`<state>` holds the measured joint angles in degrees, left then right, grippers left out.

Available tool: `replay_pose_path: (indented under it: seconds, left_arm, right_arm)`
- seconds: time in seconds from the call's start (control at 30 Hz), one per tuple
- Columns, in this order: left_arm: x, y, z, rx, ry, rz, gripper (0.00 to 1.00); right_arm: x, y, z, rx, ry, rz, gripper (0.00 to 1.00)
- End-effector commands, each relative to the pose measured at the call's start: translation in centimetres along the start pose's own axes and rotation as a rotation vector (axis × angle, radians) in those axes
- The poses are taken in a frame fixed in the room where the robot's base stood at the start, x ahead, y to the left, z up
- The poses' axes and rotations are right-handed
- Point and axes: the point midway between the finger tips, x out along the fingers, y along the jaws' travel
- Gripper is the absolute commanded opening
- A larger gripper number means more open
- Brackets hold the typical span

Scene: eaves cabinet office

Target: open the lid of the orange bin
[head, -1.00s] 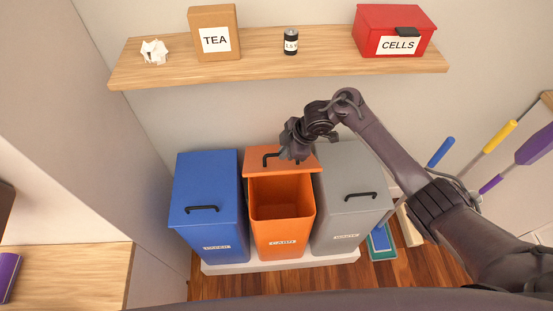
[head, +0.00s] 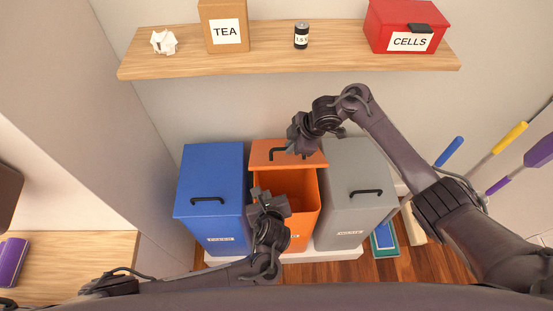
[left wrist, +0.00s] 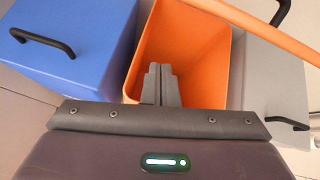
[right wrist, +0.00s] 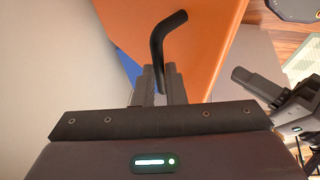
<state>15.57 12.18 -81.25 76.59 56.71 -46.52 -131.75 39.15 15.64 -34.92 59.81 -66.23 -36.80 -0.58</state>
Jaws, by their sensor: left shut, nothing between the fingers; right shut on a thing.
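The orange bin (head: 309,215) stands between a blue and a grey bin. Its lid (head: 261,158) is raised, and the inside shows in the head view and the left wrist view (left wrist: 185,45). My right gripper (head: 293,146) is shut on the lid's black handle (right wrist: 166,38), with the lid's orange face (right wrist: 205,40) beyond it. My left gripper (head: 267,196) is shut and empty, over the front part of the bin's opening. In the left wrist view its fingers (left wrist: 160,78) point into the opening, below the lid's edge (left wrist: 265,30).
The blue bin (head: 213,175) and grey bin (head: 355,175) are closed on either side. A shelf (head: 260,62) above holds crumpled paper, a tea box (head: 225,28), a battery (head: 301,35) and a red cells box (head: 400,25). Brooms lean at right.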

Motion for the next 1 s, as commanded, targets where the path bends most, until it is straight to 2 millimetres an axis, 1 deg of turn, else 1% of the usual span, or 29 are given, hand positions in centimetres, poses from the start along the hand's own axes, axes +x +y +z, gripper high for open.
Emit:
replay_pose_path:
  seconds: [0.03,0.13,0.2,0.3,0.4,0.47,0.57,0.8,0.9,1.0]
  left_arm:
    - [-1.2,-1.5,1.9,0.049,-0.046,-0.031,0.0]
    - [-3.6,-3.2,4.5,0.135,-0.111,-0.065,0.0]
    - [-4.8,-3.9,5.6,0.18,-0.141,-0.077,0.0]
    - [-6.1,-4.4,6.6,0.224,-0.167,-0.088,0.0]
    - [-6.4,-4.6,7.0,0.245,-0.18,-0.09,0.0]
    - [-6.2,-4.6,7.2,0.251,-0.183,-0.09,0.0]
    - [-4.9,-4.7,7.5,0.253,-0.186,-0.088,0.0]
    - [-0.6,-5.3,8.2,0.25,-0.185,-0.088,0.0]
    - [1.0,-5.4,8.4,0.251,-0.182,-0.087,0.0]
    - [2.1,-5.6,8.6,0.249,-0.183,-0.09,0.0]
  right_arm:
    - [0.3,0.1,0.6,0.012,-0.012,0.005,0.0]
    - [0.3,0.1,0.6,0.012,-0.012,0.005,0.0]
    - [0.3,0.1,0.6,0.012,-0.012,0.005,0.0]
    - [0.3,0.1,0.6,0.012,-0.012,0.005,0.0]
    - [0.2,0.1,0.7,0.012,-0.012,0.005,0.0]
    - [0.2,0.1,0.6,0.012,-0.012,0.005,0.0]
    - [0.2,0.1,0.6,0.012,-0.012,0.006,0.0]
    - [0.2,0.1,0.7,0.012,-0.012,0.006,0.0]
    - [0.2,0.1,0.7,0.012,-0.012,0.006,0.0]
    - [0.2,0.1,0.7,0.012,-0.012,0.006,0.0]
